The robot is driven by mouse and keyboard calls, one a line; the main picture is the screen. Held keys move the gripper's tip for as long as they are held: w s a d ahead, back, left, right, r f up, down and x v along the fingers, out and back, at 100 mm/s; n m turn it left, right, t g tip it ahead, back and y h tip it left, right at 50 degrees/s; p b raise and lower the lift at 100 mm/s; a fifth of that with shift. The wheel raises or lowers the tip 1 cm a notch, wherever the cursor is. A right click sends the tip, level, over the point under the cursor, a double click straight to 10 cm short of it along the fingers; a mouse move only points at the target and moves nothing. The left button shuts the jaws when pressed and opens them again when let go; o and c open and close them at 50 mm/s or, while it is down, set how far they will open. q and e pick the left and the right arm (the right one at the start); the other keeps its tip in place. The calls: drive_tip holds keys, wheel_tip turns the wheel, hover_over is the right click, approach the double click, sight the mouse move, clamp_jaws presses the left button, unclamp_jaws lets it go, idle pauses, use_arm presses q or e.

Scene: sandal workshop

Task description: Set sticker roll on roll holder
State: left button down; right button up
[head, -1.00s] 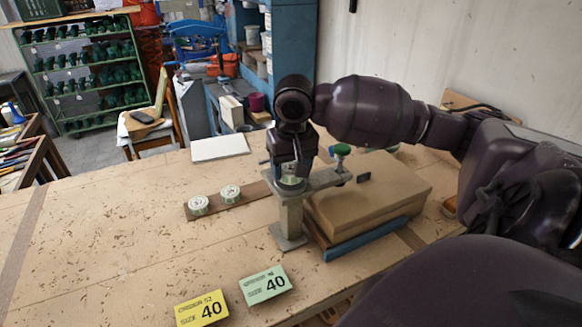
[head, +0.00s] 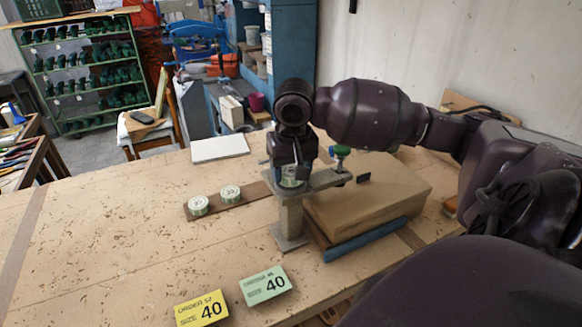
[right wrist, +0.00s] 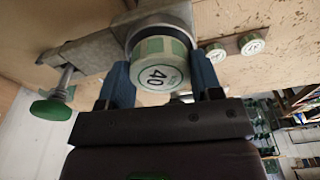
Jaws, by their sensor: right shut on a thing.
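My right gripper (head: 290,172) is shut on a sticker roll (head: 288,182), pale green and white, just over the head of the grey metal roll holder (head: 290,218). In the right wrist view the roll (right wrist: 158,68), labelled 40, is between the two blue fingers (right wrist: 162,85). Its far end meets or enters the holder's round dark-rimmed seat (right wrist: 152,22); I cannot tell how fully it is seated. The holder's arm with a green knob (head: 340,150) extends right. My left gripper is not in view.
Two more rolls (head: 198,205) (head: 230,193) stand on a brown strip (head: 258,190) left of the holder. A brown box (head: 385,190) stands right of it. Yellow (head: 201,309) and green (head: 265,285) size-40 cards lie in front. The table's left part is clear.

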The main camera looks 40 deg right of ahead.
drive_tip(key=shift+f, duration=0.5)
drive_tip(key=o, duration=0.7)
drive_tip(key=shift+s+a+r, duration=0.1)
drive_tip(key=shift+s+r, duration=0.1)
drive_tip(key=shift+r, duration=1.65)
drive_tip(key=shift+s+a+r, duration=0.1)
drive_tip(key=shift+s+r, duration=0.1)
drive_tip(key=shift+r, duration=1.6)
drive_tip(key=shift+s+a+r, duration=0.1)
drive_tip(key=shift+s+r, duration=0.1)
drive_tip(key=shift+r, duration=1.65)
